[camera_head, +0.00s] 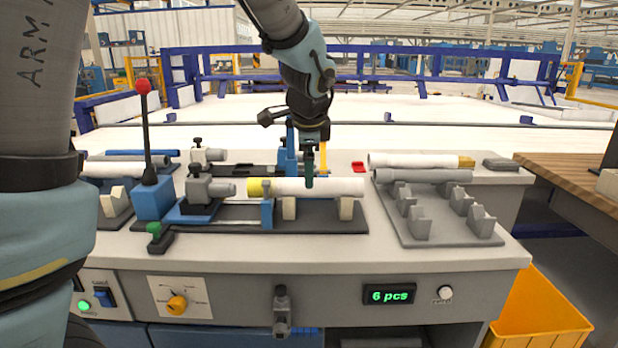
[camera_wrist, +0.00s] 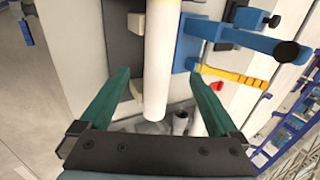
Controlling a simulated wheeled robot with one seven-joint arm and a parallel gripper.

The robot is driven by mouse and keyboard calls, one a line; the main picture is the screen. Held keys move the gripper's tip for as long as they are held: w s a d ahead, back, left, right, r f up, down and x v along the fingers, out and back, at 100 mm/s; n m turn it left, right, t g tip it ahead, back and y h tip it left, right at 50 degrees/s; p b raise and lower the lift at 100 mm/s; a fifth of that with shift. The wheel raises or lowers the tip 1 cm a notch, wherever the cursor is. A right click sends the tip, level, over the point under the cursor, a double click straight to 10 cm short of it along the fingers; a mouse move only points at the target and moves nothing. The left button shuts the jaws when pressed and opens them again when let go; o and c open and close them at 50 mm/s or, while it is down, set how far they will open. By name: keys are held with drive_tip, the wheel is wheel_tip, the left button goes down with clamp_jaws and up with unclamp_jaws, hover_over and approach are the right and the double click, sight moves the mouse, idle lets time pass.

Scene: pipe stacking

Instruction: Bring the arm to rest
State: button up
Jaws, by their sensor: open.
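My gripper (camera_head: 311,178) points down over the middle of the workbench. In the wrist view, its two green fingers (camera_wrist: 158,75) stand wide apart, one on each side of a white pipe (camera_wrist: 159,60). The gripper is open. In the head view the pipe (camera_head: 335,187) lies level on two cream supports in the bench fixture, its yellow end at the left. One finger shows in front of the pipe and hides a small part of it. The other finger is hidden in that view.
A grey rack (camera_head: 428,222) to the right holds a white pipe (camera_head: 412,160) and a grey pipe (camera_head: 423,176) at its back. A red-knobbed lever (camera_head: 146,140) and clamps stand left. The display (camera_head: 389,296) reads "6 pcs". A yellow bin (camera_head: 545,318) stands below right.

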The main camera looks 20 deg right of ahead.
drive_tip(key=a+n+g+y+p, duration=0.3)
drive_tip(key=a+n, duration=0.8)
drive_tip(key=a, duration=1.1)
drive_tip(key=s+a+f+n+p, duration=0.1)
drive_tip(key=s+a+n+p, duration=0.1)
drive_tip(key=a+n, duration=0.3)
drive_tip(key=s+a+f+n+p, duration=0.1)
drive_tip(key=s+a+f+n, duration=0.1)
drive_tip(key=s+a+n, duration=0.3)
drive_tip(key=a+n, duration=0.1)
drive_tip(key=a, duration=0.2)
drive_tip(key=shift+s+g+h+p, duration=0.15)
drive_tip(key=shift+g+h+p, duration=0.15)
drive_tip(key=shift+h+p, duration=0.1)
drive_tip(key=shift+f, duration=0.1)
